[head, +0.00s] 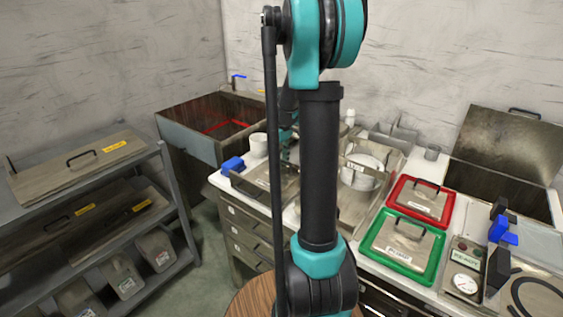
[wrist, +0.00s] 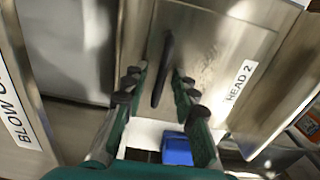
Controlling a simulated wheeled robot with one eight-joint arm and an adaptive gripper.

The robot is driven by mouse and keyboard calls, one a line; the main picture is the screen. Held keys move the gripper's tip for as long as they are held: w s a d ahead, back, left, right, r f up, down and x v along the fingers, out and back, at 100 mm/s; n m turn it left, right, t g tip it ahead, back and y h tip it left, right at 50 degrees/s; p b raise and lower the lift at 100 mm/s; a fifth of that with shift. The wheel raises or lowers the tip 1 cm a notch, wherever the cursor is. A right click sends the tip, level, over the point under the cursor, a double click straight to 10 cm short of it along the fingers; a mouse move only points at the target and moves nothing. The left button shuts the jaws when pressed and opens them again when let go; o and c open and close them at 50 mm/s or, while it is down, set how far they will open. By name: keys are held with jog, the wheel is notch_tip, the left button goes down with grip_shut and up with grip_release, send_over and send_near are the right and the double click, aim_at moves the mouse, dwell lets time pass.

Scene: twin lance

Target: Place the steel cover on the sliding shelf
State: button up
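In the wrist view a flat steel cover (wrist: 215,50) with a "HEAD 2" label has a black bar handle (wrist: 163,68). My gripper (wrist: 157,88) is open, with one finger on each side of the handle and gaps between. I cannot tell how far the fingertips are from the cover. Other steel covers with black handles show there: one on a red tray (head: 421,197), one on a green tray (head: 402,240), and one on the left rack (head: 75,165). I cannot tell which surface is the sliding shelf.
The white counter (head: 225,182) holds a white cup (head: 258,145), blue blocks (head: 232,166), steel pans and a gauge box (head: 464,282). A sink (head: 190,138) stands at the back. Floor is open between rack and counter. A "BLOW O" panel (wrist: 15,115) is at the wrist view's left.

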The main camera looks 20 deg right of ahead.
notch_tip(320, 180, up, 12)
dwell(0.6)
